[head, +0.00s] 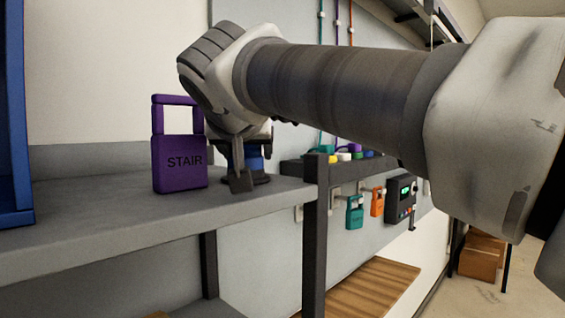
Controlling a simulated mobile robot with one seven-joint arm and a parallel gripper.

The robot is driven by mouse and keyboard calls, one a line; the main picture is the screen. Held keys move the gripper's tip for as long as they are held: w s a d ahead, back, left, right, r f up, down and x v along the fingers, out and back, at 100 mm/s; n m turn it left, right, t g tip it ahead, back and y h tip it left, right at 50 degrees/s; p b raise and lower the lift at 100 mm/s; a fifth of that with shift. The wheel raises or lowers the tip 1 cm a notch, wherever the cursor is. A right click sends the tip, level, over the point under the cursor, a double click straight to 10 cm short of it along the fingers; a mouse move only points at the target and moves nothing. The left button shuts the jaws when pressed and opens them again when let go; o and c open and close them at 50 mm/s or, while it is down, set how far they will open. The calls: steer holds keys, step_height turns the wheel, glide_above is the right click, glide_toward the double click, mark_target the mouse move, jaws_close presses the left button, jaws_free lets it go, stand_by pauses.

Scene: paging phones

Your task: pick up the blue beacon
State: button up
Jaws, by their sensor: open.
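The blue beacon (255,163) stands on the grey shelf (120,225) near its right end. It has a blue body and a dark round base, and my gripper hides much of it. My gripper (242,178) points down at the beacon from above, with one dark finger in front of it. The jaws are open. The other finger is hard to make out, so I cannot tell whether the fingers touch the beacon.
A purple padlock-shaped block marked STAIR (180,163) stands just left of my gripper. A blue frame (14,130) rises at the far left. Teal (354,213) and orange (377,203) padlocks and a dark keypad box (401,199) hang on the wall panel.

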steer(key=shift+w+f, duration=0.2)
steer(key=shift+w, duration=0.35)
steer(key=shift+s, duration=0.15)
steer(key=shift+r, duration=0.1)
jaws_close()
